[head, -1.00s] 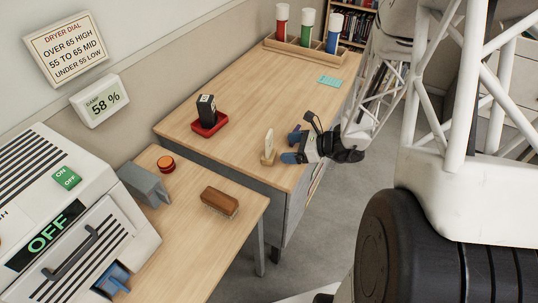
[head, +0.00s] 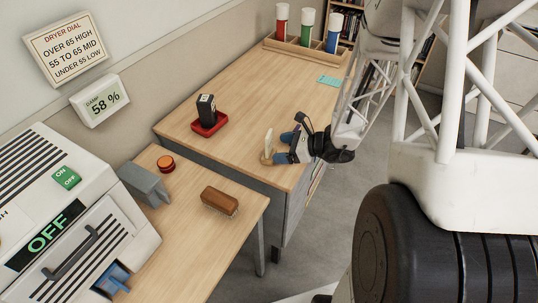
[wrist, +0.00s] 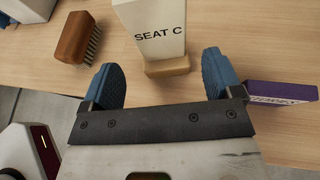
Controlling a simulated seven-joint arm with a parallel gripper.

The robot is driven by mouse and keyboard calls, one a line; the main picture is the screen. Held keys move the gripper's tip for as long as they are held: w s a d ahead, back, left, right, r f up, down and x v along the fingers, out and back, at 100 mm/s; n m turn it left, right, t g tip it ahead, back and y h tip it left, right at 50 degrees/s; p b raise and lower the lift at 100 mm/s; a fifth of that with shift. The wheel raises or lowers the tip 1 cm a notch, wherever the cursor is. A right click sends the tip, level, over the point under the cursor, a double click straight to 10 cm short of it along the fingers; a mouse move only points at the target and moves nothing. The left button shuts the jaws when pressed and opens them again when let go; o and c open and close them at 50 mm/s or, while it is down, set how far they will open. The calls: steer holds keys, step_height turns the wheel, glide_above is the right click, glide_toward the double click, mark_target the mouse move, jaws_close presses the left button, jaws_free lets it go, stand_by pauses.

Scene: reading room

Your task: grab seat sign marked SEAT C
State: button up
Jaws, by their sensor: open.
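The seat sign (wrist: 158,32) is a pale card marked SEAT C, standing upright in a wooden base (wrist: 167,67) in the wrist view. In the head view the sign (head: 268,143) stands near the front edge of the larger desk. My gripper (wrist: 165,80) is open, with its two blue fingertips apart on either side of the sign's base. The sign is just ahead of the fingertips, and nothing is held. In the head view my gripper (head: 286,148) is close to the right of the sign, and I cannot tell whether it touches.
A wooden brush (wrist: 76,37) lies left of the sign in the wrist view. A purple labelled object (wrist: 279,93) is beside the right finger. A cyan card (head: 329,80) lies farther back.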

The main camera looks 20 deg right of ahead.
mark_target(271, 147)
steer(key=shift+x, duration=2.6)
steer(key=shift+w+r, duration=0.1)
steer(key=shift+c, duration=0.4)
steer(key=c, duration=0.8)
steer(key=shift+o, duration=0.2)
steer(key=c, duration=0.4)
steer(key=shift+o, duration=0.2)
steer(key=shift+r, duration=5)
